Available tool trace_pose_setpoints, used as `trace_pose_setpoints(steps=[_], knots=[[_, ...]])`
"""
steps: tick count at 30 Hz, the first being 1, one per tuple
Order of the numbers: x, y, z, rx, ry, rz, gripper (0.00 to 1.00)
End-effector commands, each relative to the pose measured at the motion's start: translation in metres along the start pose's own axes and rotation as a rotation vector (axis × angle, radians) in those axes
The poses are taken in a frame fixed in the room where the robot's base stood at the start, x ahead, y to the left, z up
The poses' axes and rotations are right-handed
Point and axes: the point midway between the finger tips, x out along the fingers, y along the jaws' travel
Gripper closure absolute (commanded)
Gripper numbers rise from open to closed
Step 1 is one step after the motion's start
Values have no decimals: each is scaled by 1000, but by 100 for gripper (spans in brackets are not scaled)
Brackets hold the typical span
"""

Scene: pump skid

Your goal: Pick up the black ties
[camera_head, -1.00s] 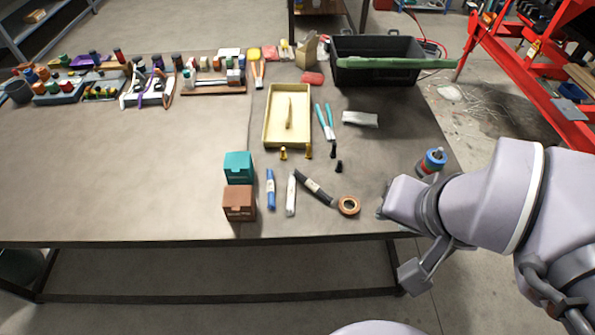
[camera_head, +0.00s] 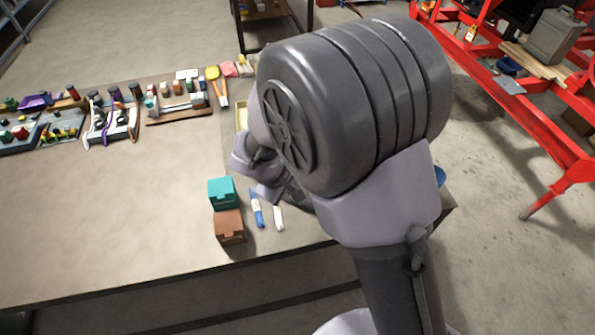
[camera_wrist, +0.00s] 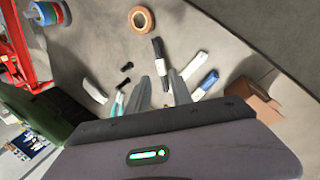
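The black ties (camera_wrist: 158,50) show in the wrist view as a dark strip with a pale band, lying on the bench just beyond my fingertips. My gripper (camera_wrist: 158,76) is open, with its two fingers apart on either side of the near end of the strip. I cannot tell whether the fingers touch it or are still above it. The pale band is partly framed by the fingers. In the head view my arm covers the ties and the fingers.
A tape roll (camera_wrist: 142,20) lies beyond the ties. A white tube (camera_wrist: 195,65) and a blue-and-white tube (camera_wrist: 207,84) lie close on the right. Small black pieces (camera_wrist: 126,67) lie left. Teal (camera_head: 222,193) and brown (camera_head: 229,227) boxes stand near the bench edge.

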Motion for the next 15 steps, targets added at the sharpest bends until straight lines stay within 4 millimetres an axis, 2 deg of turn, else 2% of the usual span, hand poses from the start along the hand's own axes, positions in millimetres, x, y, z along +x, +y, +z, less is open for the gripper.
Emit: trace_pose_setpoints(steps=[1, 6, 15], knots=[[23, -3, 1, 0, -4, -2, 73], [68, -3, 1, 2, -3, -3, 73], [102, -1, 0, 3, -2, -2, 73]])
